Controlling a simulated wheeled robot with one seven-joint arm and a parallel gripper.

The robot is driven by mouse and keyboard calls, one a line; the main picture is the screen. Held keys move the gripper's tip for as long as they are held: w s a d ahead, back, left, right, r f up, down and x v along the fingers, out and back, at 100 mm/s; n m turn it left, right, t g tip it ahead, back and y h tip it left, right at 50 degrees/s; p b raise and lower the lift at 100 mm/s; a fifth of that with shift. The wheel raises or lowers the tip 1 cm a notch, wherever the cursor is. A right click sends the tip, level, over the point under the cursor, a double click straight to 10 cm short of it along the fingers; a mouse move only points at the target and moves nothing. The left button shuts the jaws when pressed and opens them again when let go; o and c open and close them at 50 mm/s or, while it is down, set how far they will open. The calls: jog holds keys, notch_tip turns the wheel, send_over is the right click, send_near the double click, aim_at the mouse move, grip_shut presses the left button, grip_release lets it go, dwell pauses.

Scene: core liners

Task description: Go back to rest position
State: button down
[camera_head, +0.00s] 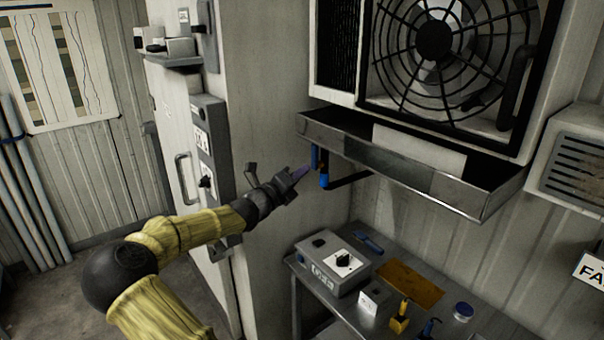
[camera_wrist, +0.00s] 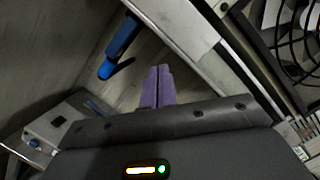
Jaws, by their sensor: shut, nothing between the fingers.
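My arm reaches from the lower left in the head view, its links covered in yellow. My gripper (camera_head: 300,173) is in mid-air just left of the metal tray under the fan. Its purple fingers are together and empty; they also show in the wrist view (camera_wrist: 157,86). A blue-handled valve (camera_head: 324,176) hangs under the tray, close to the right of the fingertips. In the wrist view the blue handle (camera_wrist: 120,38) lies above and left of the fingers, with a gap between them.
The metal tray (camera_head: 400,166) juts out below the caged fan (camera_head: 433,42). Below stands a bench with a grey switch box (camera_head: 332,266), a brown board (camera_head: 410,284) and a yellow-handled tool (camera_head: 400,318). A tall cabinet (camera_head: 265,100) stands behind my forearm. Floor shows at left.

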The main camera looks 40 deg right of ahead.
jog(key=shift+s+d, duration=0.15)
jog(key=shift+d, duration=0.2)
jog(key=s+a+f+m+g+y, duration=0.2)
jog(key=s+f+m+g+y, duration=0.2)
jog(key=s+f+m+y, duration=0.55)
jog(key=s+a+f+m+y, duration=0.1)
jog(key=s+a+f+m, duration=0.2)
jog(key=a+f+m, duration=0.5)
jog(key=s+a+m+t+y, duration=0.1)
jog(key=s+a+m+y, duration=0.2)
jog(key=a, duration=0.5)
jog(key=s+a+m+t+y, duration=0.1)
jog(key=s+a+m+y, duration=0.1)
jog(key=a+m, duration=0.4)
jog(key=s+a+m+t+y, duration=0.1)
jog(key=s+a+m+y, duration=0.2)
jog(key=a, duration=0.8)
jog(key=shift+s+m+y, duration=0.3)
jog(key=shift+m+y, duration=0.15)
jog(key=shift+m, duration=0.3)
